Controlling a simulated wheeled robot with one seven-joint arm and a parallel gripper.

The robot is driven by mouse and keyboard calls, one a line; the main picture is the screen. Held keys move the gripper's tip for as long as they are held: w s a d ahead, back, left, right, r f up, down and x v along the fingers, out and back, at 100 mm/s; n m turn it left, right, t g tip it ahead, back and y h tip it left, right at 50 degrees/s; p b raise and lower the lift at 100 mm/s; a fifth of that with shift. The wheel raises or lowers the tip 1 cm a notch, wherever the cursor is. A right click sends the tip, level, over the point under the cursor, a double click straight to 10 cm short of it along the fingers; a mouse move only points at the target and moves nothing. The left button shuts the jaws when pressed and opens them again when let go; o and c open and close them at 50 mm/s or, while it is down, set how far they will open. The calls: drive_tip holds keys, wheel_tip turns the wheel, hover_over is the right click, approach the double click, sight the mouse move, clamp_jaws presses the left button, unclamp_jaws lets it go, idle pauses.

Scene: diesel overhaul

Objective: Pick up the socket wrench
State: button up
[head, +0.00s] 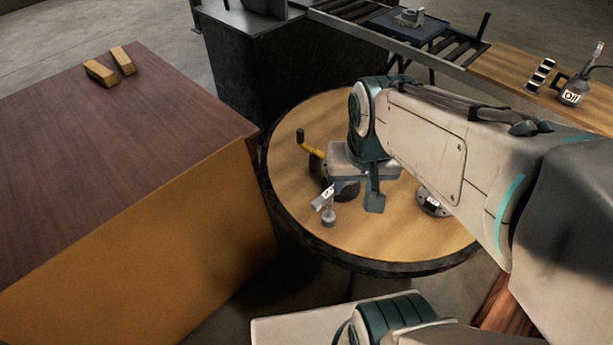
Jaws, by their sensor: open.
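My gripper (353,197) hangs over the round wooden table, pointing down, with its jaws open. One teal finger shows clearly; the other is hard to make out against the things behind it. A yellow handle with a black knob (312,149) stands out at the left of the gripper, joined to a dark part that is partly hidden. A small grey metal piece with a white tag (328,216) stands just left of the fingers. I cannot tell for sure which of these, if any, is the socket wrench. My arm hides part of the table.
The round table (290,180) has a dark rim and bare wood at its front. A tagged round metal part (432,204) sits at its right. A large brown bench (130,120) with two wooden blocks is at left. An oil can (573,92) stands at the back right.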

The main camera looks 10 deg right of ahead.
sight(331, 188)
drive_tip(key=w+f+m+g+b, duration=0.1)
drive_tip(key=w+f+m, duration=0.1)
drive_tip(key=w+m, duration=0.1)
drive_tip(key=w+f+m+b, duration=0.1)
drive_tip(key=w+f+m, duration=0.2)
drive_tip(key=w, duration=0.2)
drive_tip(key=w+f+m+g+b, duration=0.1)
drive_tip(key=w+f+m, duration=0.2)
drive_tip(key=w, duration=0.2)
drive_tip(key=shift+a+g, duration=0.1)
drive_tip(key=shift+g, duration=0.2)
wheel_tip(331, 188, down, 8)
drive_tip(key=shift+f+b, duration=0.15)
drive_tip(key=shift+b, duration=0.15)
drive_tip(key=shift+s+f, duration=0.15)
drive_tip(key=shift+f, duration=1.2)
drive_tip(key=shift+s+f, duration=0.15)
drive_tip(key=shift+f, duration=1.15)
clamp_jaws()
